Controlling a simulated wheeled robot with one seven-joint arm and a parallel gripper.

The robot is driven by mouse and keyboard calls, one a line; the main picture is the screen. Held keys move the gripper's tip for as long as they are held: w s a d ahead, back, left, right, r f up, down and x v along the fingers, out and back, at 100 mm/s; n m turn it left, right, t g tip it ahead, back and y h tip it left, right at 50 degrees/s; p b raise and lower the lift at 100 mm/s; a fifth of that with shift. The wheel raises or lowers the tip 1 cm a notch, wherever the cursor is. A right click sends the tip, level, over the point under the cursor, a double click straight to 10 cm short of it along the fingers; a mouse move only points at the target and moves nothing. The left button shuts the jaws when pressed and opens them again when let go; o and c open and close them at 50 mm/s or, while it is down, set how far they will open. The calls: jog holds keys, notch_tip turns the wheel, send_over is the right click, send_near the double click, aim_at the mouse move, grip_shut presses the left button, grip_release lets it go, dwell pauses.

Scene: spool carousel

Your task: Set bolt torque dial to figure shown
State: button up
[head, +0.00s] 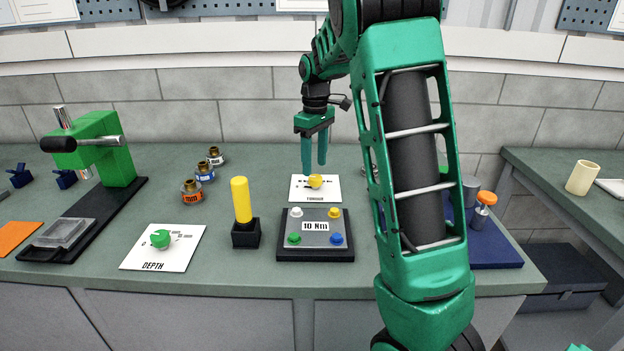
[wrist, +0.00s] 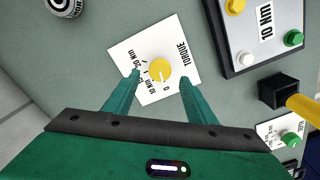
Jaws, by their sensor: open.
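The torque dial is a yellow knob (head: 315,181) on a white card (head: 300,193) marked TORQUE. In the wrist view the knob (wrist: 160,70) sits on its card (wrist: 122,50), with printed marks including 0, 10 Nm and 20 Nm. I cannot tell for sure which mark the knob points to. A grey plate in a black frame (head: 315,254) bears a label (head: 315,226) reading 10 Nm. My gripper (head: 314,167) is open and empty, just above the knob. In the wrist view its fingertips (wrist: 159,77) lie on either side of the knob, apart from it.
A green DEPTH knob (head: 160,239) on its own card stands at the left front. A yellow post (head: 242,200) in a black base stands near the framed plate. A green press (head: 105,150) is at far left.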

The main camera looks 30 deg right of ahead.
aim_at(315, 177)
notch_tip(315, 177, down, 6)
jog(key=shift+s+d+r, duration=0.1)
dwell(0.4)
jog(key=c, duration=1)
jog(key=shift+c, duration=0.2)
